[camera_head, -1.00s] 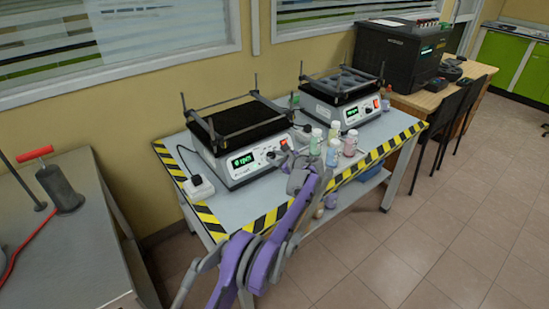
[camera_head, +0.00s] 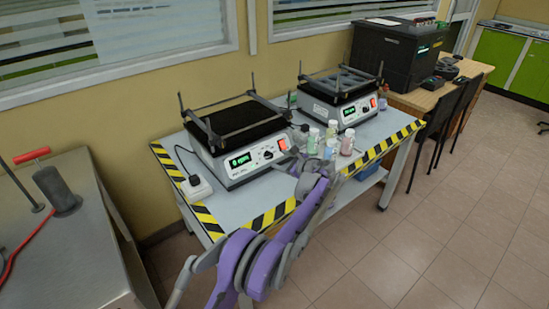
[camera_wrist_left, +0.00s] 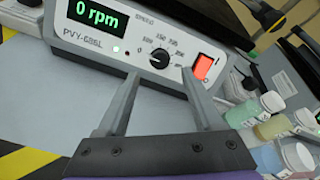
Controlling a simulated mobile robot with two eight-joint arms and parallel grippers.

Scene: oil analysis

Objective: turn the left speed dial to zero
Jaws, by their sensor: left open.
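The left shaker (camera_head: 236,158) stands on the table with a green display (camera_wrist_left: 97,19) that reads "0 rpm". Its black speed dial (camera_wrist_left: 160,58) sits on the white front panel beside the red switch (camera_wrist_left: 203,66); it also shows in the head view (camera_head: 268,154). The dial's pointer appears turned toward the 0 mark at its left. My left gripper (camera_wrist_left: 160,76) is open and empty, its fingers apart and facing the panel. In the wrist picture the dial lies between and just beyond the fingertips, and the gripper seems clear of it. My right gripper is not in view.
A second shaker (camera_head: 345,108) stands to the right. Several small bottles (camera_head: 347,142) stand at the table's front, right of my left gripper. A white power socket (camera_head: 196,187) lies left of the left shaker. Yellow-black tape marks the table edge.

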